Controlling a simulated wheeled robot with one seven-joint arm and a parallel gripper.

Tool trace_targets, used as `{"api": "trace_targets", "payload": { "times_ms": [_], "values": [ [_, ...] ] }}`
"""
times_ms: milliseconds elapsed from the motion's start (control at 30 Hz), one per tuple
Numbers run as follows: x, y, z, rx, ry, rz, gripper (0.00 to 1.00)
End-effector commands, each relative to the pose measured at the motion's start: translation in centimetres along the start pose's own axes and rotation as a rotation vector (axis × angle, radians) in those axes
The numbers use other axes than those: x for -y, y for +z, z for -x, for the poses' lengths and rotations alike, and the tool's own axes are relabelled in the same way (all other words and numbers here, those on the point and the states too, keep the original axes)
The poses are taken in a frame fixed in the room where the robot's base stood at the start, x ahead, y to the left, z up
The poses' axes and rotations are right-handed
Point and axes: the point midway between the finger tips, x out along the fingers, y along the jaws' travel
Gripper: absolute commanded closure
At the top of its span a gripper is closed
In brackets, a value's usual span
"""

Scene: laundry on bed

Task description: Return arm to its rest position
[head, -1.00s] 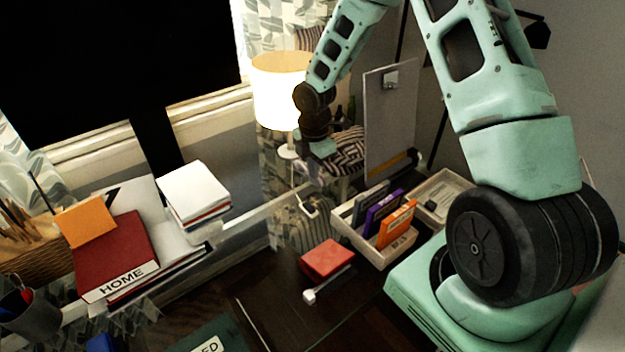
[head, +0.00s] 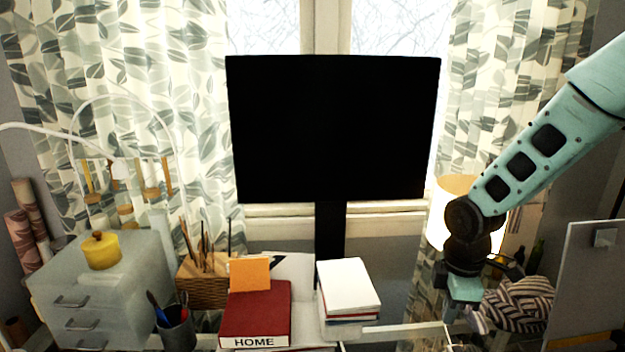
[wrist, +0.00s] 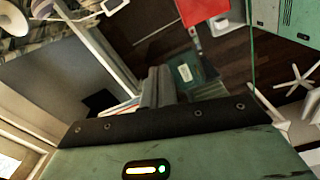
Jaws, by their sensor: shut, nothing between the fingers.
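My mint-green arm (head: 530,155) reaches in from the right in the head view, bending down at a black wrist joint. My gripper (head: 458,305) hangs at its end, in front of the lit lamp and left of the striped cloth. In the wrist view my gripper (wrist: 158,86) shows two grey fingers close together, shut with nothing between them. The finger ends are small and partly unclear in the head view.
A black monitor (head: 333,130) stands mid-view, with a red book (head: 255,312) and a white book stack (head: 348,288) below. A lamp (head: 450,200) is close behind my wrist. A grey board (head: 588,285) stands right. The wrist view shows a red box (wrist: 203,9) and dark floor.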

Motion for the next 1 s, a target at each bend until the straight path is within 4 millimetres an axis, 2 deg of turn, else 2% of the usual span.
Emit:
{"api": "trace_targets", "payload": {
  "times_ms": [33,100,200,300,400,500,667,1000],
  "values": [
    [2.6,-2.3,1.4,0.0,0.008,-0.049,1.0],
    [6.2,-4.5,3.1,-0.003,0.006,-0.144,1.0],
    [11.7,-6.7,5.1,-0.011,0.002,-0.283,1.0],
    [16.9,-7.9,6.4,-0.021,-0.007,-0.414,1.0],
    [21.1,-8.2,7.2,-0.031,-0.016,-0.526,1.0],
    [23.9,-8.0,7.7,-0.038,-0.027,-0.607,1.0],
    [25.8,-7.8,7.9,-0.042,-0.037,-0.668,1.0],
    [25.8,-7.8,7.9,-0.042,-0.037,-0.668,1.0]
  ]
}}
